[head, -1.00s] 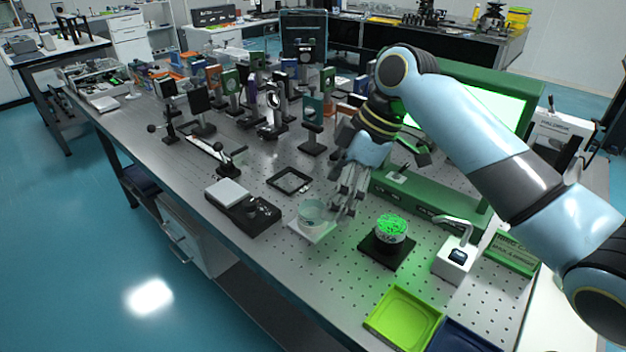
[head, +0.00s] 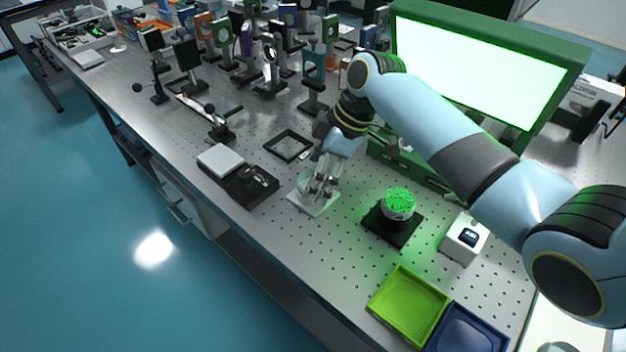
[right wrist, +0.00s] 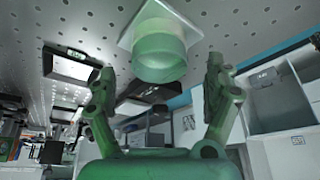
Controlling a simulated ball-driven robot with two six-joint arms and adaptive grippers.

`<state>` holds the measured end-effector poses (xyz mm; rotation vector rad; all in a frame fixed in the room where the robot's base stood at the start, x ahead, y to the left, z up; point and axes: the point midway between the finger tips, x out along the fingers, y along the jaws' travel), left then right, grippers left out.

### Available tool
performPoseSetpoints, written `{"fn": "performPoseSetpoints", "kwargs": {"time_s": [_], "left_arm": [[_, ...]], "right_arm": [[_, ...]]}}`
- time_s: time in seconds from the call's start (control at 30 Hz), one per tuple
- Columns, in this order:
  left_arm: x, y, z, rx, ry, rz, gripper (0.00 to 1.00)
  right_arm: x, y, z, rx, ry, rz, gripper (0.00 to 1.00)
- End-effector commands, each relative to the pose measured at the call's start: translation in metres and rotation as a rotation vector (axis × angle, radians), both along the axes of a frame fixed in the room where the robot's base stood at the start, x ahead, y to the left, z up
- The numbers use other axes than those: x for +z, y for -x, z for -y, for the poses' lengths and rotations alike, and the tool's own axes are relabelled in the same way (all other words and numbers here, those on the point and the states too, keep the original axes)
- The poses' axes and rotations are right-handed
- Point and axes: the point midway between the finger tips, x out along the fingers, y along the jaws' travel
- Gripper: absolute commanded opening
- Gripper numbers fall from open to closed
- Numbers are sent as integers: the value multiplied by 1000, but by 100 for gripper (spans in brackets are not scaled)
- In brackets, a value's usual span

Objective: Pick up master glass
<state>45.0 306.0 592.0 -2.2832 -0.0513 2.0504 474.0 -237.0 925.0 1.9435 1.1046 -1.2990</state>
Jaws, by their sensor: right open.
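The master glass, a clear round glass piece (head: 307,184), stands on a white square plate (head: 317,208) on the perforated table. In the right wrist view the glass (right wrist: 160,52) looks greenish and lies ahead, between the two spread fingers. My right gripper (head: 320,192) is open and sits at the glass in the head view, its fingers partly covering it. The right wrist view shows the right gripper (right wrist: 158,98) with a gap on each side of the glass; contact is not visible. My left gripper is not in view.
A green-topped round piece (head: 398,203) on a black base stands to the right. Green (head: 408,306) and blue (head: 466,330) trays lie in front. Optics mounts crowd the back.

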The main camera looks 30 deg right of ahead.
Motion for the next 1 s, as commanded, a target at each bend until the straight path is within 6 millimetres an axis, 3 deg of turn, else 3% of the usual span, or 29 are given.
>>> {"fn": "performPoseSetpoints", "kwargs": {"time_s": [0.1, 0.33, 0.83, 1.0], "left_arm": [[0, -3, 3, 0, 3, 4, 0], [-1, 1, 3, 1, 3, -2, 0], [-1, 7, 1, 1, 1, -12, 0], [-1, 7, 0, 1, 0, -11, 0]], "right_arm": [[-10, -2, -4, -1, 0, 0, 86], [-11, -3, -4, 0, 0, 1, 86], [-11, -2, -4, 0, 0, 1, 20], [-11, -3, -4, -1, 1, 2, 18]]}}
